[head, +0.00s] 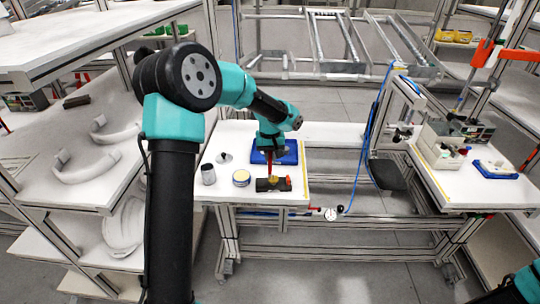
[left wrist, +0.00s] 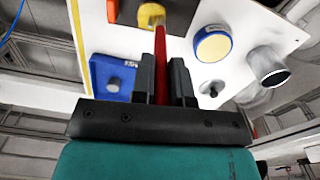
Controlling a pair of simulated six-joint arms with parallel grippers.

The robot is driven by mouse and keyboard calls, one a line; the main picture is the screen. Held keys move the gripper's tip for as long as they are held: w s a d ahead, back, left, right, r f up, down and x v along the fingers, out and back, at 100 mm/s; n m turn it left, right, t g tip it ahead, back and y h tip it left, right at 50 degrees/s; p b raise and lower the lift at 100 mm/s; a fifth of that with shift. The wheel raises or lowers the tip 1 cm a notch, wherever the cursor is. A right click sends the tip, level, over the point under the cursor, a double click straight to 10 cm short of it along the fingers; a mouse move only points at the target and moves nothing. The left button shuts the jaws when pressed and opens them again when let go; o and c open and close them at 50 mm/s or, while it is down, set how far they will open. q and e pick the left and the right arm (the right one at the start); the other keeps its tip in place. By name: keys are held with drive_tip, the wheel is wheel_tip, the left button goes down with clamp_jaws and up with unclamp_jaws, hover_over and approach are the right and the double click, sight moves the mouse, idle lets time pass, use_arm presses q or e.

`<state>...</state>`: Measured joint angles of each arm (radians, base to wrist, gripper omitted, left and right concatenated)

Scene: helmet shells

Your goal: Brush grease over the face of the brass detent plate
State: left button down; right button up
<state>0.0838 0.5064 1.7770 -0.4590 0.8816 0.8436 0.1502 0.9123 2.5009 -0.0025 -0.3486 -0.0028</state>
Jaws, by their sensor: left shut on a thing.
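My left gripper (head: 270,151) is shut on the red handle of a brush (head: 270,165), which points down at a dark block. The brush handle also shows between the fingers in the left wrist view (left wrist: 160,58). A round yellow brass piece, seemingly the detent plate (head: 273,180), is on the dark block (head: 262,186). It also shows in the left wrist view (left wrist: 150,14), right at the brush's far end. I cannot tell whether the bristles touch it. A round tin with a yellow top (head: 241,177) stands left of the block. My right gripper is out of view.
A blue tray (head: 288,157) lies behind the block on the white table (head: 222,193). A metal cup (head: 208,174) and a small grey part (head: 224,157) stand at the left. White shells lie on the left shelf. A bench with bins (head: 436,148) is at the right.

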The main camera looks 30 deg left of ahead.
use_arm(q)
drive_tip(key=shift+s+d, duration=0.15)
drive_tip(key=shift+s, duration=0.05)
drive_tip(key=shift+d, duration=0.65)
idle(0.7)
wheel_tip(320, 180, up, 7)
idle(1.3)
drive_tip(key=shift+f, duration=0.1)
idle(0.6)
drive_tip(key=shift+f, duration=1.9)
drive_tip(key=shift+f, duration=1.5)
drive_tip(key=shift+w+d, duration=0.25)
drive_tip(key=shift+w, duration=0.05)
idle(0.4)
